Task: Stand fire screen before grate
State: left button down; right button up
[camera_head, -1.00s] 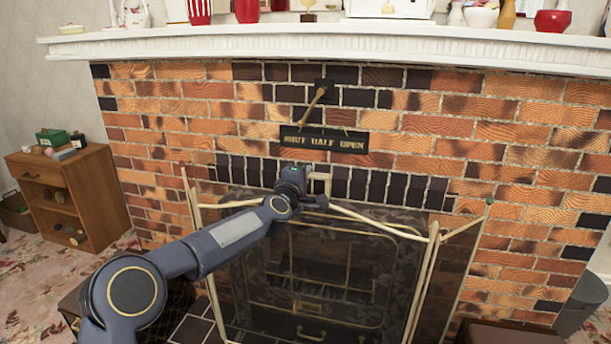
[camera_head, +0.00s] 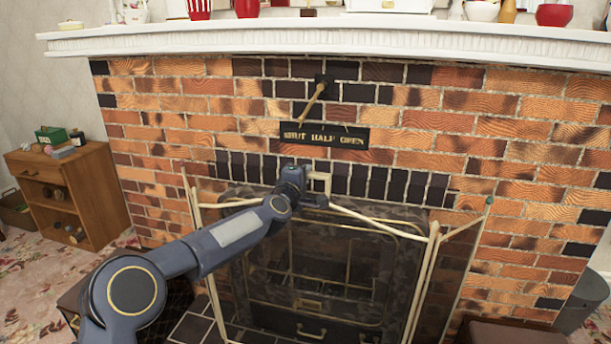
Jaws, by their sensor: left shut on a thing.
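The fire screen (camera_head: 433,262) is a folding screen with pale brass-coloured frame bars and see-through mesh panels. It stands upright before the grate (camera_head: 311,305), its side panels angled at left and right. The dark grate shows through the mesh. My left gripper (camera_head: 318,188) is at the top middle of the screen, shut on its top bar by the handle; the fingertips are small and partly hidden by the wrist. My left arm covers part of the screen's left side. Whether the screen's feet touch the hearth is not visible. My right gripper is not in view.
The brick fireplace (camera_head: 530,160) has a white mantel (camera_head: 320,38) above, with red vases and ornaments. A small sign (camera_head: 324,135) and a lever (camera_head: 313,103) are on the bricks. A wooden cabinet (camera_head: 85,205) stands left. A dark bin (camera_head: 582,303) stands at the right.

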pick_arm(q)
jog(key=shift+s+f+b, duration=0.1)
jog(key=shift+f+b, duration=1.1)
jog(key=shift+b, duration=0.45)
dwell(1.7)
jog(key=c, duration=1.5)
grip_release()
jog(key=shift+o, duration=0.7)
jog(key=shift+f, duration=0.6)
jog(key=shift+o, duration=1.2)
jog(key=shift+r, duration=0.15)
jog(key=shift+r, duration=0.1)
jog(key=shift+s+a, duration=0.1)
jog(key=shift+s, duration=0.05)
